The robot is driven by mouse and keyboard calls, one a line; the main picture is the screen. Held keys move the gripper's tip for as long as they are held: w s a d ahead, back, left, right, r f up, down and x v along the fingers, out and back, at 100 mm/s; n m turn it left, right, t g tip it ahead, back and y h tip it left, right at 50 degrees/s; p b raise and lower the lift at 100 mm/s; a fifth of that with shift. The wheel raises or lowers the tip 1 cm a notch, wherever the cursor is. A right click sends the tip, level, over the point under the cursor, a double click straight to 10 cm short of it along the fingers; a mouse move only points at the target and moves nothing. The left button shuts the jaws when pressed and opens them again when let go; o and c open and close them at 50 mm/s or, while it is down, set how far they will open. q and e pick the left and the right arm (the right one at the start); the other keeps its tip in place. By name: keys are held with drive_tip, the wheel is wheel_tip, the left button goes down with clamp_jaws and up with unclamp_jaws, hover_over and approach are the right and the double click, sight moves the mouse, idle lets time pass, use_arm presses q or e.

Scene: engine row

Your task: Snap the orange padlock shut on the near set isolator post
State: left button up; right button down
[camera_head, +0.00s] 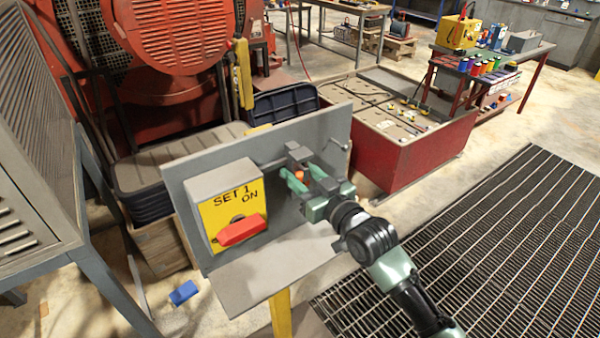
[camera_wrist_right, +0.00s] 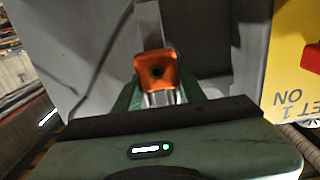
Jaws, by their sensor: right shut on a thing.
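The orange padlock (camera_wrist_right: 157,70) is between the fingers of my right gripper (camera_head: 296,180), with its keyhole face showing in the right wrist view. In the head view only a small orange patch (camera_head: 299,174) of it shows between the fingers. The isolator post carries a grey panel with a yellow box (camera_head: 215,217) marked SET 1 ON and a red handle (camera_head: 241,230) lying nearly level. My right gripper is shut on the padlock, in front of the panel to the right of the box. A grey bracket (camera_wrist_right: 149,25) stands just beyond the padlock. The shackle's state is hidden. My left gripper is not in view.
A grey shelf (camera_head: 265,283) juts out below the panel on a yellow post (camera_head: 281,312). A red-sided battery box (camera_head: 425,160) stands behind on the right. Dark floor grating (camera_head: 480,250) lies on the right. A blue block (camera_head: 183,292) lies on the floor.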

drive_tip(key=shift+r+p, duration=0.3)
drive_tip(key=shift+r, duration=0.2)
drive_tip(key=shift+f, duration=0.3)
drive_tip(key=shift+f+b, duration=0.3)
drive_tip(key=shift+b, duration=0.05)
drive_tip(key=c, duration=0.8)
unclamp_jaws()
drive_tip(key=shift+o, duration=0.2)
drive_tip(key=shift+s+d+f, duration=0.1)
drive_tip(key=shift+s+d, duration=0.2)
drive_tip(key=shift+s, duration=0.1)
drive_tip(key=b+v, duration=0.2)
drive_tip(key=v, duration=0.5)
